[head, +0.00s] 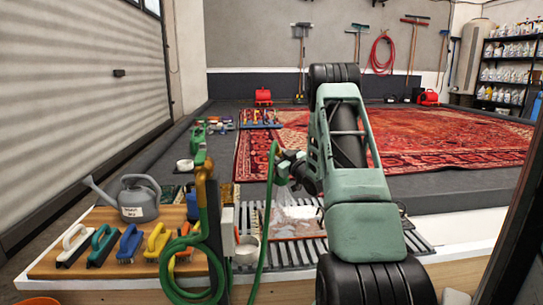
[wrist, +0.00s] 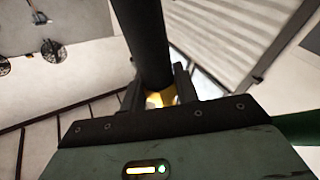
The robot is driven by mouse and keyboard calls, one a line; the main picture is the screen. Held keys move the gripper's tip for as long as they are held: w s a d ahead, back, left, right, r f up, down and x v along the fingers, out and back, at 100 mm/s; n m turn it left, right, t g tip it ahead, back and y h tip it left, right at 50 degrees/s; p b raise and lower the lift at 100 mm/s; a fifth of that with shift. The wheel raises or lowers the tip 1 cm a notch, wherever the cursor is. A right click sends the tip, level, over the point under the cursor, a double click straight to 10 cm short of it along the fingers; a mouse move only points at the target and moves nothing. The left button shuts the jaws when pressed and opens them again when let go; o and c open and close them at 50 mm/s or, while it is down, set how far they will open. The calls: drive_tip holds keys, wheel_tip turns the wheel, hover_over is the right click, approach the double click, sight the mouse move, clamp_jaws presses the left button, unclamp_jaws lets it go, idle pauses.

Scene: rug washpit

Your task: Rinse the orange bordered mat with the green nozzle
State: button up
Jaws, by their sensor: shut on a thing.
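My gripper (head: 287,170) is shut on the green nozzle (head: 279,168), held above the slatted drain grate (head: 275,255). In the wrist view, the jaws (wrist: 160,98) close around a dark tube (wrist: 142,40) with a yellow part between them. The green hose (head: 262,245) runs from the nozzle down to the coil at the tap. A pale, whitish patch that looks like spray or foam lies below the nozzle. Under it a mat with an orange-brown edge (head: 290,238) lies on the grate, partly hidden by my arm. I cannot tell how clean it is.
A wooden board (head: 55,262) at left holds several coloured brushes and a grey watering can (head: 137,202). A brass tap (head: 204,172) with coiled hose stands beside the grate. A white cup (head: 246,250) is near the coil. A large red rug (head: 430,140) covers the platform behind.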

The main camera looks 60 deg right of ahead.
drive_tip(key=s+d, duration=0.9)
drive_tip(key=s, duration=0.2)
drive_tip(key=shift+d, duration=0.2)
idle(1.1)
